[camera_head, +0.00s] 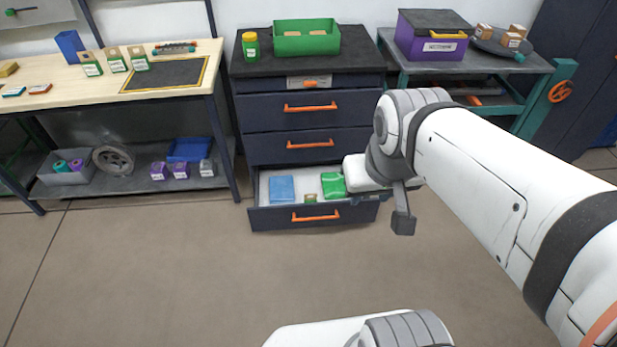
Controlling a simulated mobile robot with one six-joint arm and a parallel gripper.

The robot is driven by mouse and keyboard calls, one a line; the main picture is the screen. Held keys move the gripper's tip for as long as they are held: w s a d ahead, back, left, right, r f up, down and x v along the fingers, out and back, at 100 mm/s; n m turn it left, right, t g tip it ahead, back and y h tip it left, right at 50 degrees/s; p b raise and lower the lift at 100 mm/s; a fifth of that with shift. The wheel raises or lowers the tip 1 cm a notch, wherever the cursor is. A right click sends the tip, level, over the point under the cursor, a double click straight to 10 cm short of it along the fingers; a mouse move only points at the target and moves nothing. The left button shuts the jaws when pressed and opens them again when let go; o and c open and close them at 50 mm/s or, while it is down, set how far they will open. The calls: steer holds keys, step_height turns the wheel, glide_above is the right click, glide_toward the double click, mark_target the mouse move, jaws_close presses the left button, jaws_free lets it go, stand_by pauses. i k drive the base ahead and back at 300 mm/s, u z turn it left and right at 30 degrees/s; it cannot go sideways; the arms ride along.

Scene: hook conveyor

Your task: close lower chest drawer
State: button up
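The lower chest drawer (270,218) is pulled out from the dark blue chest (308,95). Its orange handle (316,216) faces the front. Inside the drawer lie a blue item (282,188), a green item (333,185) and a small box (311,198). My gripper (403,222) is just right of the drawer's front right corner; only part of it shows, as my arm links hide the rest. I cannot tell whether its fingers are open or whether it touches the drawer. The two drawers above, with orange handles (310,108), are shut.
A workbench (140,92) with boxes and a dark mat stands at the left, with a loaded shelf below. A teal-framed table (480,68) with a purple box (432,38) stands at the right. A green tray (306,37) sits on the chest. The floor in front is clear.

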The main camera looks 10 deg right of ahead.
mark_target(264, 216)
steer(key=i, duration=0.95)
